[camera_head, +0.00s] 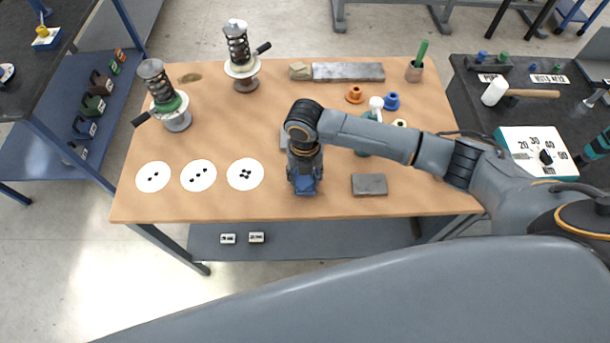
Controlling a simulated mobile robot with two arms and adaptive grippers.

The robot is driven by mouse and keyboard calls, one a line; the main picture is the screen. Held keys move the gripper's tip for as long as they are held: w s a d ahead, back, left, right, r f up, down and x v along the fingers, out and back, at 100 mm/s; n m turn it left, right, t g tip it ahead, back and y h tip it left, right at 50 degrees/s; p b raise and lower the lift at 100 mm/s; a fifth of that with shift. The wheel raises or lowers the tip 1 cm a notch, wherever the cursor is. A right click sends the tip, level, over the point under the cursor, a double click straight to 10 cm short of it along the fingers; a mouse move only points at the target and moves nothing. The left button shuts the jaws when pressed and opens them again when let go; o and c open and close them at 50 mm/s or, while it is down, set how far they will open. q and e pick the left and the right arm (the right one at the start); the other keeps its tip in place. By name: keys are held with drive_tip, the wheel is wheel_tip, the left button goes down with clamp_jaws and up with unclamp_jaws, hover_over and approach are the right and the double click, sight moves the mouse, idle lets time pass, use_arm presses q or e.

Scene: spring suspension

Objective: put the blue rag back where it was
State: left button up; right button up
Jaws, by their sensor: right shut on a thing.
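My right gripper (304,176) points down over the front middle of the wooden table. It is shut on the blue rag (306,187), which shows as a small dark blue patch under the fingers. Most of the rag is hidden by the gripper, and I cannot tell whether it touches the tabletop. My left gripper is not in view.
The wooden table (240,215) has three white dotted discs (245,174) left of the gripper and a grey block (369,184) to its right. Two spring units (241,60) (166,98) stand at the back left. Orange (354,95) and blue (391,101) parts sit behind my arm.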

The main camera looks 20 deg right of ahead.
sight(305, 177)
drive_tip(key=shift+f, duration=0.55)
drive_tip(key=o, duration=1)
drive_tip(key=shift+f, duration=0.1)
wheel_tip(305, 177, up, 12)
drive_tip(key=shift+r+b, duration=0.15)
drive_tip(key=shift+b, duration=0.45)
